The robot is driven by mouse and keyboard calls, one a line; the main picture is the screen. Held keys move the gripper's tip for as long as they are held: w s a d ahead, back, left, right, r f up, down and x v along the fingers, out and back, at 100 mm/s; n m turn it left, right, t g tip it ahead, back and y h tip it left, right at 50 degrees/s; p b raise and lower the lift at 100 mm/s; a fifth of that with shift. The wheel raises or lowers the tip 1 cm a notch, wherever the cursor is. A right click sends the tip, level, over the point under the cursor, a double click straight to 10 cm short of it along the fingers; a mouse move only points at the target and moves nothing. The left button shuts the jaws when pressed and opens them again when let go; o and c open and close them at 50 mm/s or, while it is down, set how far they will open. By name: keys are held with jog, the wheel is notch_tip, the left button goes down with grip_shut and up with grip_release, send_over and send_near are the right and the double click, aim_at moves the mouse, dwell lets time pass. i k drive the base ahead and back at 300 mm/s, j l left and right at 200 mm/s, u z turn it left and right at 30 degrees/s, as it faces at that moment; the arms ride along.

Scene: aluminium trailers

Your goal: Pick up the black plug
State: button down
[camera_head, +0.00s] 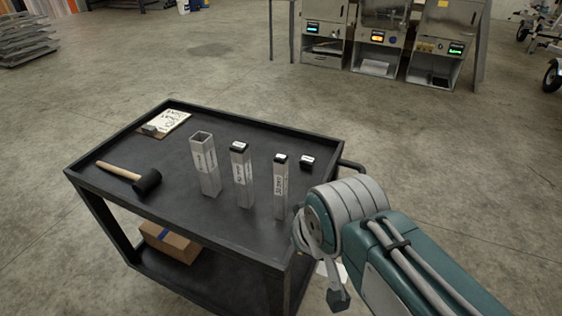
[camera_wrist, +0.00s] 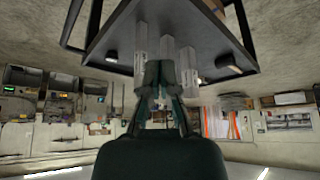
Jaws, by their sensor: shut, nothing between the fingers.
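The black plug (camera_head: 307,161) is a small black piece with a pale label. It lies on the right part of the black cart top, behind and right of the rightmost metal tube. A small dark piece that looks like the plug (camera_wrist: 112,57) shows in the wrist view, left of the tubes. My gripper (camera_wrist: 160,70) is shut and empty in the wrist view, which is upside down. Its fingers overlap the tubes in that picture and are apart from the plug. In the head view my arm is at the cart's right front corner.
The cart (camera_head: 130,200) has a raised rim. Three upright square tubes stand on it: an open one (camera_head: 205,165) and two black-capped ones (camera_head: 242,180) (camera_head: 281,190). A mallet (camera_head: 130,176) and a clipboard (camera_head: 165,124) lie at left. A box (camera_head: 170,243) sits on the lower shelf.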

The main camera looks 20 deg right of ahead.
aim_at(307, 163)
jog(key=l+u, duration=0.25)
jog(key=l, duration=0.4)
jog(key=l+u, duration=0.2)
jog(key=l, duration=0.45)
jog(key=k+l+u, duration=0.1)
jog(key=l+u, duration=0.15)
jog(key=l, duration=0.35)
jog(key=i+l+u, duration=0.15)
jog(key=l, duration=0.15)
jog(key=i+l+u, duration=0.2)
jog(key=l, duration=0.15)
jog(key=l+u, duration=0.15)
jog(key=l, duration=0.2)
jog(key=i+l+u, duration=0.2)
jog(key=l, duration=0.15)
jog(key=i+l+u, duration=0.1)
jog(key=i+l, duration=0.1)
jog(key=l, duration=0.05)
